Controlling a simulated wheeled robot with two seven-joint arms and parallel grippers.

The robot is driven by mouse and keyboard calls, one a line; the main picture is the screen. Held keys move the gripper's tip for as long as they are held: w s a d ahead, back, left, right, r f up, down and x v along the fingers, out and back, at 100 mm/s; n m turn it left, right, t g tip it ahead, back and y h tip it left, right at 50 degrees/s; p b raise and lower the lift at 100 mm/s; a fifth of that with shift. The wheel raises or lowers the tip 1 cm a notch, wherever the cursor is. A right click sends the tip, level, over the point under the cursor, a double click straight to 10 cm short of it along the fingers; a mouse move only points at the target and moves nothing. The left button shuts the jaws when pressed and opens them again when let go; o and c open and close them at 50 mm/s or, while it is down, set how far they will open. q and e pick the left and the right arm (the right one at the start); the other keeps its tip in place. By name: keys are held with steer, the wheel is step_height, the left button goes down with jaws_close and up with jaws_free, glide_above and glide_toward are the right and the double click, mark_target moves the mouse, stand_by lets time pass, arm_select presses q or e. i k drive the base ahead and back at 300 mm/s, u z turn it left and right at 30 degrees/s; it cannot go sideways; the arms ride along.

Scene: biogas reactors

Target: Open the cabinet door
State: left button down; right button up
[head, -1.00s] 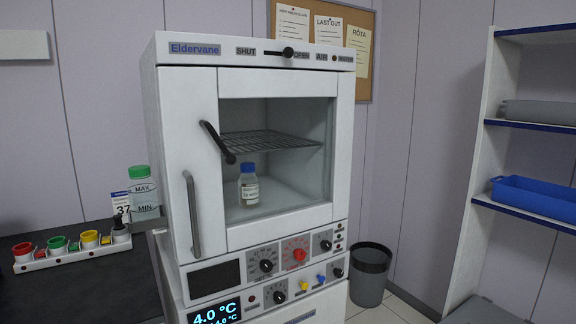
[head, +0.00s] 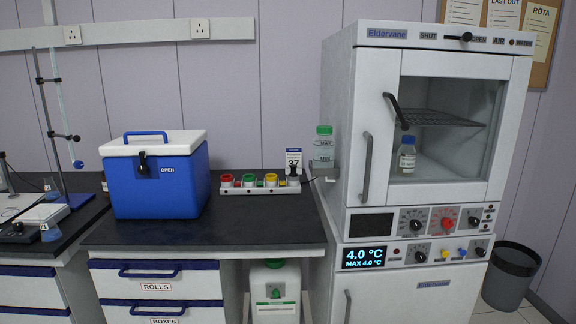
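The white Eldervane cabinet (head: 383,110) stands at the right in the head view. Its door (head: 512,130) looks closed, with a window showing a wire shelf (head: 440,118) and a blue-capped bottle (head: 407,156) inside. A grey vertical handle (head: 366,167) is on the door's left part. A black lever (head: 395,110) sits at the window's upper left, tilted. A slider (head: 459,37) on the top strip lies between the SHUT and OPEN labels, close to OPEN. Neither of my grippers is in view.
A blue cool box (head: 160,180) with a white lid stands on the dark bench (head: 240,233) left of the cabinet. A rack of coloured cups (head: 258,188) and a green-capped bottle (head: 324,148) are between them. A grey bin (head: 510,275) stands on the floor at the right.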

mark_target(376, 71)
steer(key=u, duration=0.7)
steer(key=i, duration=1.2)
steer(key=z, duration=0.65)
